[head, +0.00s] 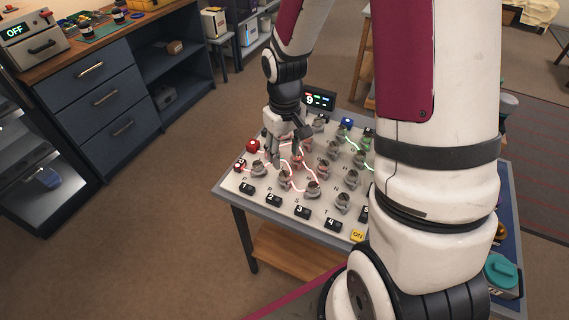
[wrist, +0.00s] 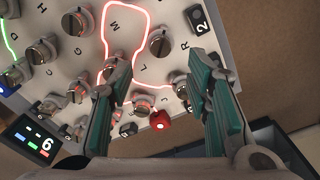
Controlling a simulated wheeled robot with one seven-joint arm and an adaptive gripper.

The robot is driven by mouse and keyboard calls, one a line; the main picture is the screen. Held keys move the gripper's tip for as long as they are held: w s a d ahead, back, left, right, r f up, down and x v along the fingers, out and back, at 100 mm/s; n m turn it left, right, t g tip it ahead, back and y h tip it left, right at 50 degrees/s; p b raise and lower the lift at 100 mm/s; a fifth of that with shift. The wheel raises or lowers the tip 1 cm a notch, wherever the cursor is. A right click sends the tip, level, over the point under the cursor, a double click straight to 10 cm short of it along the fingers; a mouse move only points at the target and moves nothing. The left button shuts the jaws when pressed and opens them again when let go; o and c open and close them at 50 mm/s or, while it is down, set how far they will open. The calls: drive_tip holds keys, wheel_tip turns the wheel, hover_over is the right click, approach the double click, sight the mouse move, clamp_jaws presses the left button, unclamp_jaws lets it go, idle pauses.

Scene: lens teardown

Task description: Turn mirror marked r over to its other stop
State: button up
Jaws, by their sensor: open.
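The mirror marked R (wrist: 182,92) is a small grey metal mount on the white board, with its letter beside it in the wrist view. In the head view my gripper (head: 288,148) hangs low over the left part of the board, among the mirrors. I cannot pick out the mirror's letter there.
The white board (head: 232,183) carries several similar mirrors close together, with red and green light lines. A dark display (head: 319,100) stands at the back. Numbered black blocks (head: 303,212) line the front edge. Open floor lies left.

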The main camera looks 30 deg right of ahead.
drive_tip(key=shift+r, duration=2.1)
drive_tip(key=s+a+r+t, duration=0.2)
drive_tip(key=s+r, duration=0.4)
drive_tip(key=r, duration=0.7)
drive_tip(key=s+a+r+t, duration=0.1)
drive_tip(key=s+r, duration=0.2)
drive_tip(key=s, duration=0.3)
drive_tip(key=s+a+r+m+t, duration=0.1)
drive_tip(key=s+a+r, duration=0.1)
drive_tip(key=s+r, duration=0.2)
drive_tip(key=shift+s+t, duration=0.4)
drive_tip(key=shift+s, duration=0.85)
drive_tip(key=shift+a, duration=0.1)
